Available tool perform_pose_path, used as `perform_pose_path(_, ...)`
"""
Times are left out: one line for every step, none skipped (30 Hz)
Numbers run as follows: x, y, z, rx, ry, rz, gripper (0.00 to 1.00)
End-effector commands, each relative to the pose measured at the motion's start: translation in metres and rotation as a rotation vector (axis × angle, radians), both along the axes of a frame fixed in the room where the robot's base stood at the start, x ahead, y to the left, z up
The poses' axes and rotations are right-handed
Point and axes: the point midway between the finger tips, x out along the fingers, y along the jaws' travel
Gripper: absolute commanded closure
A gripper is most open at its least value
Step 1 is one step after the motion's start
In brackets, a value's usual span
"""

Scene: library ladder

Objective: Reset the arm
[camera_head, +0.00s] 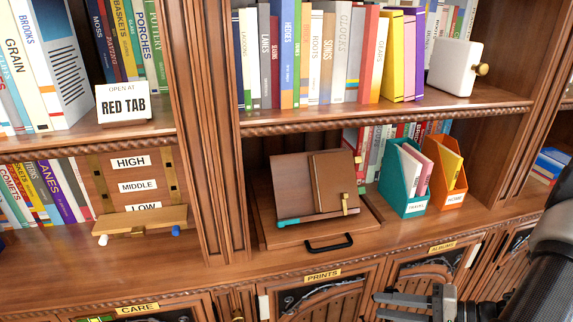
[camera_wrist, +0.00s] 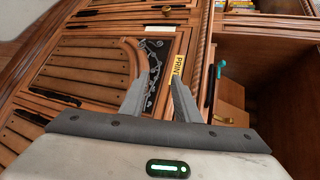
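My gripper (camera_head: 418,303) is at the lower right in the head view, in front of the cabinet doors below the shelf ledge. In the wrist view my gripper (camera_wrist: 160,92) shows two grey fingers with a clear gap between them and nothing held. The fingers point toward a carved cabinet door (camera_wrist: 100,70) with a yellow PRINTS label (camera_wrist: 178,72). My dark arm comes in from the right edge of the head view.
A wooden book stand (camera_head: 308,185) sits on the ledge above a black handle (camera_head: 328,243). A teal file box (camera_head: 402,185) and an orange one (camera_head: 446,178) stand beside it. A white box (camera_head: 453,68) with a brass knob and a RED TAB sign (camera_head: 123,104) are on the upper shelves.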

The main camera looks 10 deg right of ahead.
Motion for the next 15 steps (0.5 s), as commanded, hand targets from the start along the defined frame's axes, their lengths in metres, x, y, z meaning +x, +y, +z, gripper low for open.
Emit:
perform_pose_path(0.005,0.02,0.021,-0.058,0.046,0.106,0.71)
perform_pose_path(0.005,0.031,0.03,-0.089,0.079,0.159,0.71)
perform_pose_path(0.005,0.044,0.042,-0.136,0.12,0.224,0.71)
perform_pose_path(0.003,0.054,0.05,-0.174,0.151,0.271,0.71)
perform_pose_path(0.002,0.063,0.059,-0.217,0.178,0.313,0.71)
perform_pose_path(0.0,0.075,0.07,-0.275,0.212,0.366,0.71)
perform_pose_path(-0.002,0.083,0.078,-0.324,0.235,0.4,0.71)
perform_pose_path(-0.005,0.09,0.085,-0.373,0.255,0.433,0.71)
perform_pose_path(-0.008,0.1,0.096,-0.442,0.277,0.47,0.71)
perform_pose_path(-0.011,0.106,0.103,-0.496,0.291,0.493,0.71)
perform_pose_path(-0.013,0.112,0.111,-0.552,0.299,0.515,0.71)
perform_pose_path(-0.017,0.12,0.121,-0.625,0.307,0.537,0.71)
perform_pose_path(-0.019,0.125,0.128,-0.682,0.31,0.548,0.71)
perform_pose_path(-0.021,0.13,0.136,-0.738,0.308,0.559,0.71)
perform_pose_path(-0.024,0.136,0.146,-0.814,0.299,0.564,0.71)
